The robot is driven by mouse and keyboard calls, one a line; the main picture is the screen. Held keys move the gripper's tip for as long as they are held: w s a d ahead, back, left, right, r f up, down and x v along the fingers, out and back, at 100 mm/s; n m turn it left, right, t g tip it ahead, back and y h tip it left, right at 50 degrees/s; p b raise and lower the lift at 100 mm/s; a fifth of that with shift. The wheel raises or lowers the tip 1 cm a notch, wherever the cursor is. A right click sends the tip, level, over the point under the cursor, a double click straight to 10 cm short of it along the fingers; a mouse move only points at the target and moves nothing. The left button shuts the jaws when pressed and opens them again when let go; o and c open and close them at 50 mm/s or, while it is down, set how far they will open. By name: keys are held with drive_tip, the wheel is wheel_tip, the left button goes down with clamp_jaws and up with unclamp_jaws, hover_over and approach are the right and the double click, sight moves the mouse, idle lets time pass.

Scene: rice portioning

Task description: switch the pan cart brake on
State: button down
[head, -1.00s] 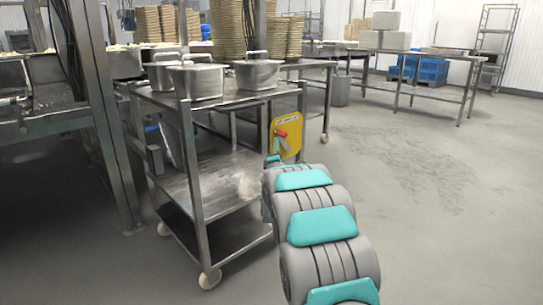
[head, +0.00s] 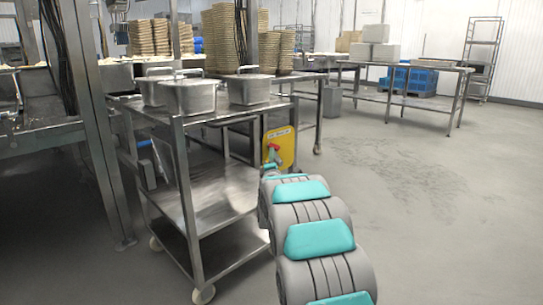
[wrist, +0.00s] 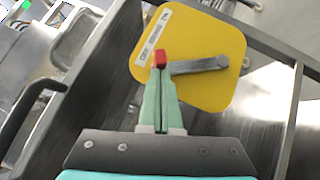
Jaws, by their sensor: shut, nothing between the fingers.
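The pan cart (head: 187,190) is a steel cart with lidded pans (head: 190,96) on its top shelf. A yellow brake plate (head: 284,150) is on its right side; it also shows in the wrist view (wrist: 195,88). A grey brake lever (wrist: 200,66) lies across the plate, roughly level in the wrist view, with a red knob (wrist: 159,58) at its left end. My gripper (wrist: 161,76) is shut with nothing between its fingers. Its pale green fingertips are right at the red knob; I cannot tell whether they touch. In the head view, my gripper (head: 271,165) is just below the knob.
A steel post and machine frame (head: 85,130) stand close to the cart's left. A table with stacked baskets (head: 230,40) is behind the cart. Another steel table (head: 420,75) stands at the back right. The floor (head: 430,200) to the right is clear.

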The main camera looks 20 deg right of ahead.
drive_tip(key=w+d+r+m+g+y+p, duration=0.2)
drive_tip(key=d+m+g, duration=0.2)
drive_tip(key=d, duration=0.2)
drive_tip(key=w+d+r+m+g+y+p, duration=0.1)
drive_tip(key=w+d+m+g+y+p, duration=0.1)
drive_tip(key=d, duration=0.4)
drive_tip(key=m+g+y+p, duration=0.1)
drive_tip(key=m+g, duration=0.1)
drive_tip(key=shift+w+r+m+p, duration=0.2)
drive_tip(key=shift+r+m+p, duration=0.1)
drive_tip(key=shift+r+p, duration=0.1)
idle(0.9)
drive_tip(key=shift+f+y, duration=0.1)
drive_tip(key=shift+y, duration=0.2)
idle(0.4)
